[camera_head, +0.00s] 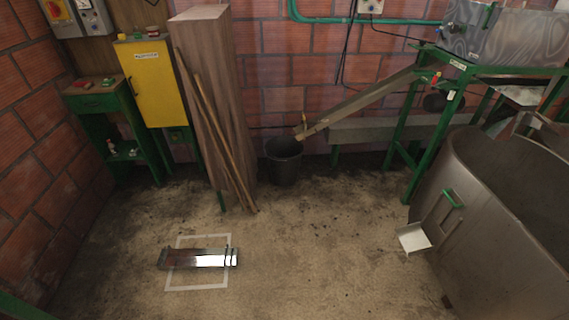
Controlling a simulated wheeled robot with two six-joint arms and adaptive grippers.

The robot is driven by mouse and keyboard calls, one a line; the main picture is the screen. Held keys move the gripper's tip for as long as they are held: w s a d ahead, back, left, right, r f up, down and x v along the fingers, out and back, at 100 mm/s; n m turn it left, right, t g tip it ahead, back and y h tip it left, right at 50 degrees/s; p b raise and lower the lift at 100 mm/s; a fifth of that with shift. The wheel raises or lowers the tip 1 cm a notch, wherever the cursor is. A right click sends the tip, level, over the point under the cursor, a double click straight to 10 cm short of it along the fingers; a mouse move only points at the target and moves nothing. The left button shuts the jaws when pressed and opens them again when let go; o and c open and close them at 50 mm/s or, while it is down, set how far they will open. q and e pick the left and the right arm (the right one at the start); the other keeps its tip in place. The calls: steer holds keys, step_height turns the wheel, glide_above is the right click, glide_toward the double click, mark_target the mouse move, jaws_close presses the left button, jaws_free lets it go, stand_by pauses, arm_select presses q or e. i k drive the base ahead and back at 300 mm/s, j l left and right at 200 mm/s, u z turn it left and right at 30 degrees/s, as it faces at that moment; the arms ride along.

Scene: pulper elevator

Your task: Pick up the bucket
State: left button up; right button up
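A dark bucket (284,163) stands upright on the floor near the back wall. Its open top faces up and its inside looks dark. The lower end of a sloping metal chute (355,104) hangs just above the bucket's right rim. I cannot tell whether the chute touches it. A handle is not clearly visible. Neither of my grippers shows in the head view.
Wooden poles (212,135) lean on a tall wooden cabinet (207,90) left of the bucket. A large metal vat (490,220) fills the right side. The middle floor is clear.

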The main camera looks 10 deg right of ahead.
mark_target(283, 154)
steer(key=i+l+u, duration=0.15)
steer(key=i+l, duration=0.35)
steer(key=i, duration=0.25)
steer(key=i+l+u, duration=0.1)
steer(key=i+l, duration=0.5)
steer(key=i+l+u, duration=0.15)
steer(key=i+l, duration=0.5)
steer(key=i+l+u, duration=0.15)
steer(key=i+l, duration=0.6)
steer(key=i+l+u, duration=0.1)
steer(key=i+l, duration=0.5)
steer(key=l, duration=0.2)
